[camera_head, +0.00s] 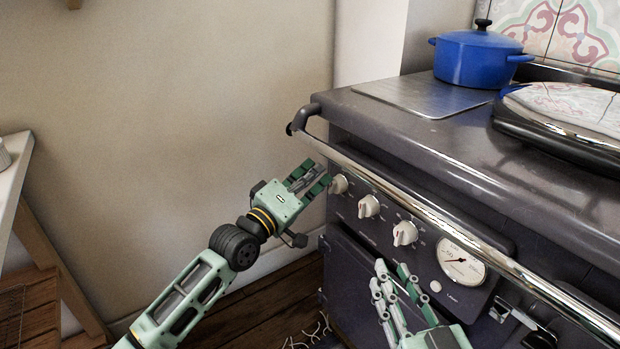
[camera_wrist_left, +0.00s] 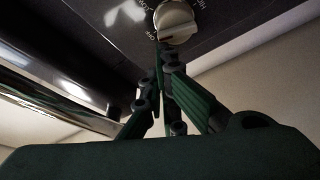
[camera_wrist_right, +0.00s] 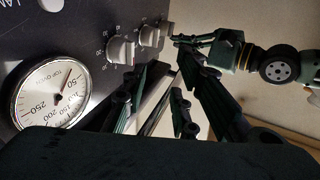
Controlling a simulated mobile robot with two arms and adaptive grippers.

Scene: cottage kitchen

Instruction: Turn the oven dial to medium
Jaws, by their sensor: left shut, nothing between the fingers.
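The dark oven's front panel carries three cream dials: the left dial (camera_head: 339,184), the middle dial (camera_head: 369,205) and the right dial (camera_head: 404,233). My left gripper (camera_head: 318,172) is shut and empty, its fingertips close beside the left dial. In the left wrist view a dial (camera_wrist_left: 176,20) is just beyond the fingertips, with an "OFF" mark near it. I cannot tell whether they touch. My right gripper (camera_head: 391,270) is open and empty, below the right dial and left of the gauge. Dials (camera_wrist_right: 121,49) also show in the right wrist view.
A metal rail (camera_head: 440,222) runs along the oven front above the dials. A round temperature gauge (camera_head: 461,262) is right of them. A blue pot (camera_head: 478,57) and a domed hob lid (camera_head: 575,110) are on top. A wooden-legged table (camera_head: 12,185) stands at the left.

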